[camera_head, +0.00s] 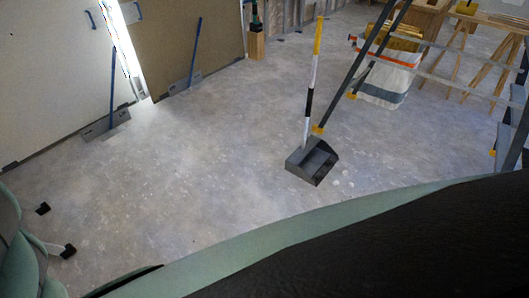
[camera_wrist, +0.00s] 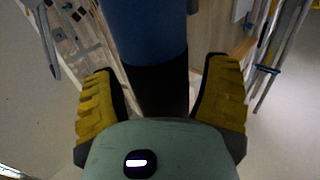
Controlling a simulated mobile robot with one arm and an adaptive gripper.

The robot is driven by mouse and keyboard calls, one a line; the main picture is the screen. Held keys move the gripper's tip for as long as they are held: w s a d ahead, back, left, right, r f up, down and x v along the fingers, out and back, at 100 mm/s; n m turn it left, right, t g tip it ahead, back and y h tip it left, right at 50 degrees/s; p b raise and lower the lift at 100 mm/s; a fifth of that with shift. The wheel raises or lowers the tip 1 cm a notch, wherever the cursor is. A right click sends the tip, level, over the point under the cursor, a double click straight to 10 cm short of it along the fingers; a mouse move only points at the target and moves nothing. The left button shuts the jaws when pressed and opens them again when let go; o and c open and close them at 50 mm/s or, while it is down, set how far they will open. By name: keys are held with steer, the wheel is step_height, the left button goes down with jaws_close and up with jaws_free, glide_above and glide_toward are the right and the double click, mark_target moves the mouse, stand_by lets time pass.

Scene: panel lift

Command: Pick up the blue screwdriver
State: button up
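In the wrist view, a thick blue cylinder (camera_wrist: 145,28) with a black lower part (camera_wrist: 160,88) comes down from the top edge. It looks like the blue screwdriver's handle, very close to the camera; its far end is out of the picture. My gripper (camera_wrist: 163,72) has its two yellow fingers spread wide, one on each side of the black part. Narrow strips of background show beside the black part near the fingertips, so the fingers look apart from it. In the head view I cannot make out the screwdriver or my gripper.
In the head view, a dustpan (camera_head: 313,160) with a striped handle stands on the open concrete floor. A ladder (camera_head: 362,68), a white sack (camera_head: 388,82) and wooden trestles (camera_head: 470,45) are at the right. Large panels (camera_head: 60,70) lean at the left.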

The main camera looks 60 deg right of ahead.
steer(key=c, duration=1.2)
steer(key=shift+r, duration=0.1)
steer(key=shift+d+r+p, duration=0.1)
steer(key=shift+r+p, duration=1.2)
steer(key=shift+r, duration=3.75)
